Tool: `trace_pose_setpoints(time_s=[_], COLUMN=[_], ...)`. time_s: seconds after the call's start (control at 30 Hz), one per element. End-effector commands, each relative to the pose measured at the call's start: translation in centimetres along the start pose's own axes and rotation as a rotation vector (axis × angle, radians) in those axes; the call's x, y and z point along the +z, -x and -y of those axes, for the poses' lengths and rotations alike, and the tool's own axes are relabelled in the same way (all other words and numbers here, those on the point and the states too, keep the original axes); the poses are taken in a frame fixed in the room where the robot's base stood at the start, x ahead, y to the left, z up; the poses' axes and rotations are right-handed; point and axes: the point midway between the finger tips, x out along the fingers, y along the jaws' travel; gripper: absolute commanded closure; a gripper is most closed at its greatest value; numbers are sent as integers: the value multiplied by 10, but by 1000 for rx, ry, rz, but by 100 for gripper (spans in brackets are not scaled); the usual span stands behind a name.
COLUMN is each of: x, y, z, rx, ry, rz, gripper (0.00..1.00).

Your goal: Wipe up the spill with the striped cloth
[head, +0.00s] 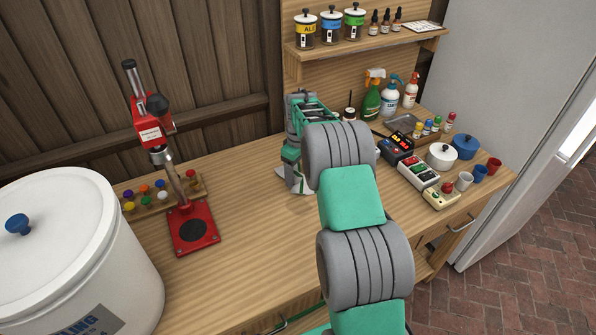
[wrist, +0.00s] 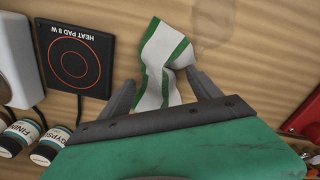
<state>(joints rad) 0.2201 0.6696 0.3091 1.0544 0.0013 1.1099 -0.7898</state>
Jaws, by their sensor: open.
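The striped cloth (wrist: 165,62), white with green stripes, lies crumpled on the wooden bench in the wrist view. My gripper (wrist: 160,80) is open, with one finger on each side of the cloth's near part. I cannot tell whether the fingers touch it. A faint wet-looking patch (wrist: 212,22), likely the spill, shows on the wood just beyond the cloth to the right. In the head view my gripper (head: 300,183) points down at the bench, and only a white edge of the cloth (head: 283,174) shows beside it. The spill is not clear there.
A black heat pad (wrist: 80,57) lies left of the cloth in the wrist view, near dark jars (wrist: 50,146). A red press stand (head: 193,228) and a large white bucket (head: 85,250) are at left. Bottles, pots and cups crowd the right. Bench between stand and gripper is clear.

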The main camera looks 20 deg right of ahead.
Motion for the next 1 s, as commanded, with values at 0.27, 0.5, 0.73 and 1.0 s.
trace_pose_setpoints(time_s=[0.27, 0.5, 0.73, 1.0], x=[0, 0, 0, 0], y=[-8, -9, -9, -9], z=[0, 0, 0, 0], rx=[0, 0, 0, 0], ry=[0, 0, 0, 0], rz=[0, 0, 0, 0], gripper=[32, 43, 53, 66])
